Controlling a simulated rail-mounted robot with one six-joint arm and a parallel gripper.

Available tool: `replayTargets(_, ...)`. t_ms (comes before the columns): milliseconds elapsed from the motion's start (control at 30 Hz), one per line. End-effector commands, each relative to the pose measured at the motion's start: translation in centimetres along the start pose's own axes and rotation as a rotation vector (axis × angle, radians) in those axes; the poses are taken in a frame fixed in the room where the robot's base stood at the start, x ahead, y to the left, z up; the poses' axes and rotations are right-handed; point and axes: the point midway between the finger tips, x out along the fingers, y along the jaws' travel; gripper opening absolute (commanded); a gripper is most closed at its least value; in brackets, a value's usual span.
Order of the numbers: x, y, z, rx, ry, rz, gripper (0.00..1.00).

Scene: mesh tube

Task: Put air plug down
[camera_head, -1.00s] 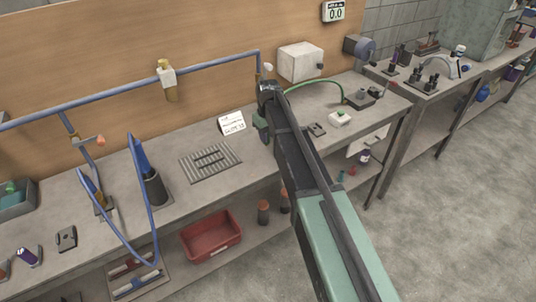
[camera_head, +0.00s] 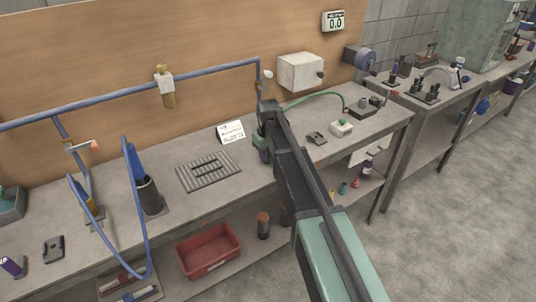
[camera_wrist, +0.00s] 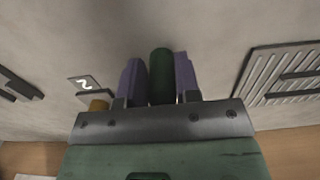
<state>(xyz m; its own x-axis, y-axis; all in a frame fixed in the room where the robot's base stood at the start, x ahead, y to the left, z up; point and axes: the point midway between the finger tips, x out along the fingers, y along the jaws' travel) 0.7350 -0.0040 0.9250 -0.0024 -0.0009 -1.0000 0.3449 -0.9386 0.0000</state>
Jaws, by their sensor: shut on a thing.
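My gripper (camera_wrist: 159,80) is shut on a dark green cylinder, which I take to be the air plug (camera_wrist: 160,76). The plug sits between two purple fingers in the wrist view, pointing away from the camera toward the grey bench top. In the head view my gripper (camera_head: 264,153) is above the bench (camera_head: 180,217), right of the ribbed mat (camera_head: 182,181), and my own arm hides most of it. I cannot tell whether the plug touches the bench.
A white sign card (camera_head: 231,132) stands behind the mat. A white box (camera_head: 300,71) is on the wall, with a green hose (camera_head: 315,95) below it. A small dark part (camera_head: 316,138) lies right of my arm.

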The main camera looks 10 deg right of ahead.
Motion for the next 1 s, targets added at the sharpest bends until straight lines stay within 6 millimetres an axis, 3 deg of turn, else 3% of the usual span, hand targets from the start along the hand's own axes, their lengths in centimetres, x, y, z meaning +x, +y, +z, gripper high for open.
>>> replayTargets(33, -0.1, 0.0, 0.0, 0.000, 0.000, 0.000, 0.33)
replayTargets(200, -0.1, 0.0, 0.0, 0.000, 0.000, 0.000, 0.56)
replayTargets(433, -0.1, 0.0, 0.0, 0.000, 0.000, 0.000, 0.56)
replayTargets(567, -1.1, 0.0, 0.0, 0.000, 0.000, 0.000, 0.56)
replayTargets(667, -3.0, 0.0, 0.0, 0.000, 0.000, 0.000, 0.56)
replayTargets(1000, -12.0, 0.0, 0.0, 0.000, 0.000, 0.000, 0.56)
